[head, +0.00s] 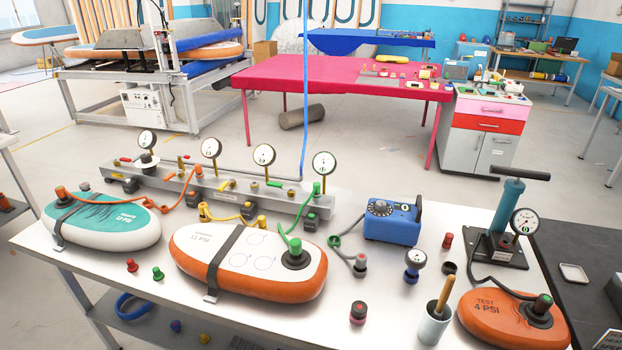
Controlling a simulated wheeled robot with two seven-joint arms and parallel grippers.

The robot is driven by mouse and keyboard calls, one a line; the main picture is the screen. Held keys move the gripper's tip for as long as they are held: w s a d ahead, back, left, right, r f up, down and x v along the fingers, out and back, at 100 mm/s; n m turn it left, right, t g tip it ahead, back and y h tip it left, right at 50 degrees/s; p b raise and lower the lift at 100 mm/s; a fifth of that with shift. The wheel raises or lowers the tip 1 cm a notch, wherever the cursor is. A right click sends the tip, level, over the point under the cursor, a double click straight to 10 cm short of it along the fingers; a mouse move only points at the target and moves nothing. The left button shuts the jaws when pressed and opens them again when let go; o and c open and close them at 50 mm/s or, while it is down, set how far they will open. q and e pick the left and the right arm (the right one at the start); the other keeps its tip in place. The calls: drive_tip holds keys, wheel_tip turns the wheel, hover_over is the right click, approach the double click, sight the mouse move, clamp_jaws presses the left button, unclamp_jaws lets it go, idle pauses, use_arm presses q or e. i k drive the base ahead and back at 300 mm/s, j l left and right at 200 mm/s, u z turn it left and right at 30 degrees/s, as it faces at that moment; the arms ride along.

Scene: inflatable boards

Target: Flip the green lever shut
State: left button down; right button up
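A long grey manifold (215,190) lies along the back of the white table, with several round gauges standing on it. A small green lever (275,184) sits on top of the manifold toward its right end, between the two right-hand gauges. It looks roughly level, but it is too small to tell its exact setting. A green fitting (317,188) is right of it, and a green hose (287,232) runs down to a green cap (295,246) on the white and orange board (215,262). Neither of my grippers is in view.
A teal board (100,222) is at the left and an orange board (490,318) at the front right. A blue box (392,222), a hand pump (505,220), a cup (433,325) with a wooden handle and loose caps occupy the right side. A blue hose (304,90) hangs behind the manifold.

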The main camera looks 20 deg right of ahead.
sight(270, 184)
drive_tip(key=i+l+z, duration=0.3)
drive_tip(key=i+l, duration=0.4)
drive_tip(key=i, duration=0.15)
